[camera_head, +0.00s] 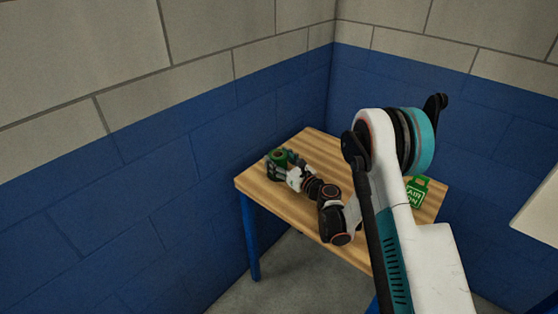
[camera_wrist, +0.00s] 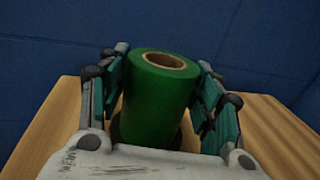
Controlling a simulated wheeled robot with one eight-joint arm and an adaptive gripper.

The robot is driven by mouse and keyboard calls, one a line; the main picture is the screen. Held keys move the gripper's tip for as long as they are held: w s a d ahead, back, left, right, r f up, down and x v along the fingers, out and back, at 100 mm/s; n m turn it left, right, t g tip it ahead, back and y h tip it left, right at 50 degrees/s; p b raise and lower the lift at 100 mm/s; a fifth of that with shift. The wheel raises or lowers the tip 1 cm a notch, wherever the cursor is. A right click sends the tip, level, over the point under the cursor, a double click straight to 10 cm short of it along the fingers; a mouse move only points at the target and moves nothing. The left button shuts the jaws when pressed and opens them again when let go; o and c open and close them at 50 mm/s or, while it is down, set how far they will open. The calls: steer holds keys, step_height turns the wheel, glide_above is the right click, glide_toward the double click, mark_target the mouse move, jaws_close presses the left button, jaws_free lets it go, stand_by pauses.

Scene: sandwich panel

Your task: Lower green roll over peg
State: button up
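The green roll (camera_wrist: 158,105) stands upright between the two fingers of my gripper (camera_wrist: 162,88) in the wrist view. Its open top shows a tan core, and no peg tip can be made out in it. A dark rounded edge (camera_wrist: 117,128) shows beside the roll's lower end. The peg itself cannot be made out, and the roll's bottom is hidden by my gripper.
The wooden table (camera_head: 310,147) stands in a corner of blue and grey block walls. A green padlock-shaped tag (camera_head: 417,192) with white lettering is at the table's right side. A pale surface (camera_head: 540,215) juts in at the far right. The table's back middle is clear.

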steer(key=shift+o, duration=1)
step_height(320, 180, up, 10)
stand_by(0.3)
